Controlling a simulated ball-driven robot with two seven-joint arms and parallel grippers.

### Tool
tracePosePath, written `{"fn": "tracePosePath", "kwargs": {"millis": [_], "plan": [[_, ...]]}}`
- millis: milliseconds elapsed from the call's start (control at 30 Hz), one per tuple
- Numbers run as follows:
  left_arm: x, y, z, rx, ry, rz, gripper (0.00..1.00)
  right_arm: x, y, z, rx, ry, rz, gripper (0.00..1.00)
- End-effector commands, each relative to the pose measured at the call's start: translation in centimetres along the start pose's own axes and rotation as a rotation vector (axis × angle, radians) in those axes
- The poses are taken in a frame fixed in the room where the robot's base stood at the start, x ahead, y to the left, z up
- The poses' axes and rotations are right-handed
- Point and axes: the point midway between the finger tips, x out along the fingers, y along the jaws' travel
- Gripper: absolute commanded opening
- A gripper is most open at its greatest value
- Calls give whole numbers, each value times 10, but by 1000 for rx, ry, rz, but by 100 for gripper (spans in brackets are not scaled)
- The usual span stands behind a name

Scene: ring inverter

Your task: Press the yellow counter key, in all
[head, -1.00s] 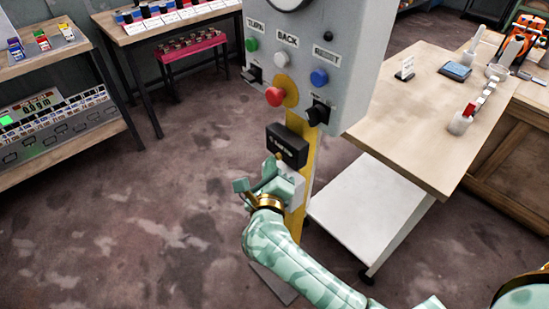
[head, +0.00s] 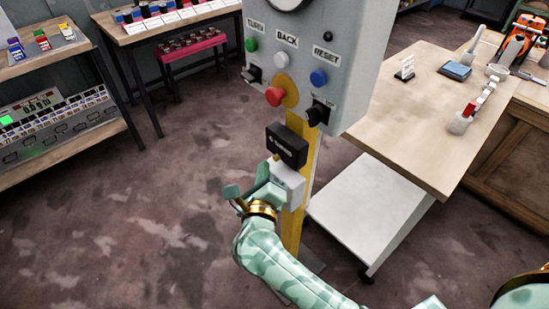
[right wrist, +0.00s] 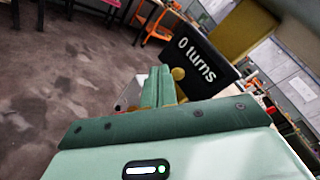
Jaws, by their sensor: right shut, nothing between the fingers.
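The counter is a black box (head: 287,145) on the yellow post below the control panel. In the right wrist view its display (right wrist: 205,60) reads "0 turns". The yellow counter key (right wrist: 179,73) is a small round knob at the display's lower left edge. It shows small in the head view (head: 276,157), at the box's lower left. My right gripper (head: 262,168) is shut and empty, just below and left of the key. In the right wrist view its closed fingertips (right wrist: 158,76) lie beside the key. I cannot tell whether they touch it. My left gripper is not in view.
The grey control panel (head: 350,60) overhangs the counter, with a red button (head: 273,96) and a black knob (head: 318,114). A white box (head: 288,184) sits on the post beside my gripper. A wooden table (head: 420,130) stands right. The floor on the left is clear.

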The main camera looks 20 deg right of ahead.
Motion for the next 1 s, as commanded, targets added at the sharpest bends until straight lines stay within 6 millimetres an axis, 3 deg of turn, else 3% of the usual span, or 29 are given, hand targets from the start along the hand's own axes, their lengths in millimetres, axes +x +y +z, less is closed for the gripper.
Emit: {"fn": "tracePosePath", "kwargs": {"millis": [500, 1000], "plan": [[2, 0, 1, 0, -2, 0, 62, -32, 24, 23, 3, 2, 4, 0], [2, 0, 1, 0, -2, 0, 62, -36, 26, 24, 3, 2, 9, 0]]}}
